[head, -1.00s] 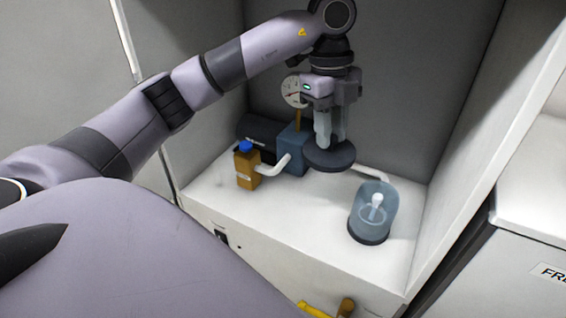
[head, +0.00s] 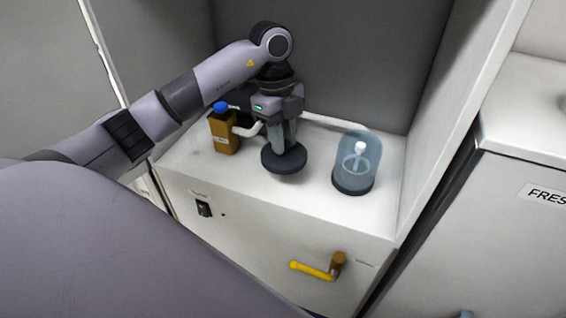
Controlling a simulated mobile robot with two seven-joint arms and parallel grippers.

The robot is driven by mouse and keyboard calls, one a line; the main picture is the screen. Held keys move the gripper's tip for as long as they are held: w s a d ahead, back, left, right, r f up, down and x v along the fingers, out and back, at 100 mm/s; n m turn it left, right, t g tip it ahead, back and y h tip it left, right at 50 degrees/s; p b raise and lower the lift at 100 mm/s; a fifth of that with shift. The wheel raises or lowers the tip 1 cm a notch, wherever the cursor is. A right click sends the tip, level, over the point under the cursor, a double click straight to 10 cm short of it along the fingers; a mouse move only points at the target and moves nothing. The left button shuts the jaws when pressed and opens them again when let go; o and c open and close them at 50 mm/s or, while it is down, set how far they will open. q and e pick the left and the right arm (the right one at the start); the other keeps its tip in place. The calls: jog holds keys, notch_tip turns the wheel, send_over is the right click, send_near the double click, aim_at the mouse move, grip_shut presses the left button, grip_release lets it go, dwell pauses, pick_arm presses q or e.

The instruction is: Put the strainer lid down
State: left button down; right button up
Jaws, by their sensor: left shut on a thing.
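The strainer lid (head: 284,163) is a dark round disc in the head view. My left gripper (head: 283,146) points down and is shut on the lid from above. The lid is over the white counter top, left of the clear canister; I cannot tell whether its underside touches the surface. The clear bluish canister (head: 371,165) stands upright on a dark base with a white piece inside, and its top is open. My right gripper is not in view.
A brown bottle with a blue cap (head: 223,132) stands left of the lid. A white pipe (head: 325,121) runs behind. White counter (head: 215,170) is bare at the front left. Cabinet walls enclose the sides; a yellow-handled valve (head: 315,270) is on the front panel.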

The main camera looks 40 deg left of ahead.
pick_arm(q)
jog(key=shift+f+b, duration=0.3)
jog(key=shift+f, duration=2.9)
jog(key=shift+f, duration=0.2)
jog(key=c, duration=0.9)
grip_release()
jog(key=shift+r, duration=0.1)
jog(key=r, duration=0.4)
jog(key=a+r, duration=0.1)
jog(key=r, duration=0.3)
jog(key=r+p, duration=0.1)
jog(key=r, duration=0.3)
jog(key=shift+w+a, duration=0.1)
jog(key=shift+a, duration=0.3)
